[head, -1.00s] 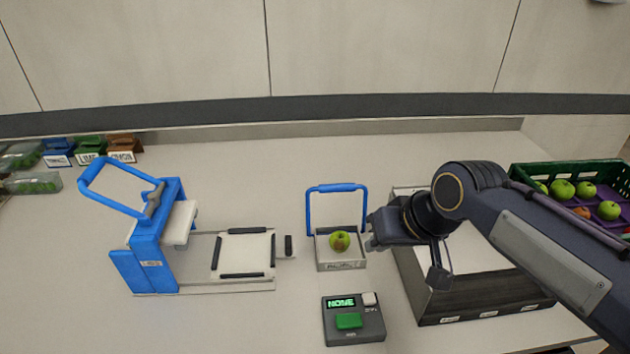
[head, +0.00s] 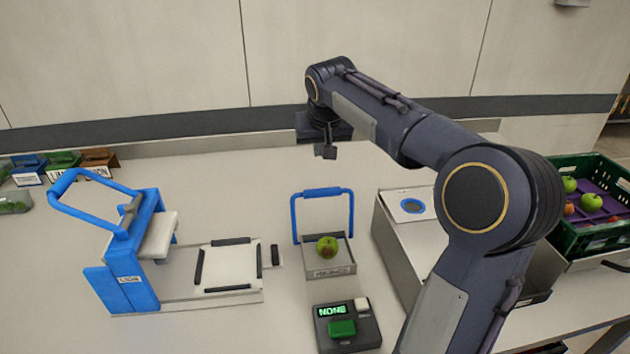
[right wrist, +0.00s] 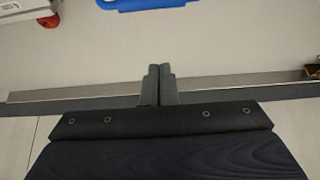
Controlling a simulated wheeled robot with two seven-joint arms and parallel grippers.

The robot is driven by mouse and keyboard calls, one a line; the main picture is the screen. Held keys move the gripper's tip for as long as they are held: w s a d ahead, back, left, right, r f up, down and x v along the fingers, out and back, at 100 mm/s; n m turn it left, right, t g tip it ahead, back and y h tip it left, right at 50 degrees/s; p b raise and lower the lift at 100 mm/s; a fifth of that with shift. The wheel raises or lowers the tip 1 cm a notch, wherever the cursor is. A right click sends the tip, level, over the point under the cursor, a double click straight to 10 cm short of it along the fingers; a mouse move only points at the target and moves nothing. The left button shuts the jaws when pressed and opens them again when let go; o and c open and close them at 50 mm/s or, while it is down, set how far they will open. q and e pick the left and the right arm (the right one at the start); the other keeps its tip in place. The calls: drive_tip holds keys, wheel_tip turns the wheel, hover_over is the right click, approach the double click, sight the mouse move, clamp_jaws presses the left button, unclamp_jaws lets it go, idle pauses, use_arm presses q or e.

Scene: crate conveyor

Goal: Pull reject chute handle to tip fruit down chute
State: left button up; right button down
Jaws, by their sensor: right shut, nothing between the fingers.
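The reject chute is a small grey tray (head: 335,272) with a blue arched handle (head: 322,192) standing upright at its back. A green apple (head: 327,247) lies in the tray. My right gripper (head: 326,152) is above and behind the handle, apart from it, with its fingers pointing down. In the right wrist view its two fingers (right wrist: 158,85) are shut with nothing between them. Part of a blue bar, apparently the handle (right wrist: 145,4), shows at the top edge there, ahead of the fingertips. My left gripper is not in view.
A blue press-like device (head: 130,250) with a white plate stands left. A control box (head: 346,328) reading NONE sits in front of the tray. A grey bin (head: 383,240) is right, partly behind my arm. A green fruit crate (head: 582,236) is far right.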

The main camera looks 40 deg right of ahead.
wheel_tip(320, 180, down, 9)
drive_tip(key=w, duration=0.1)
drive_tip(key=shift+d+f+p, duration=0.2)
drive_tip(key=shift+d+p, duration=0.1)
drive_tip(key=shift+p, duration=0.05)
idle(0.3)
idle(0.3)
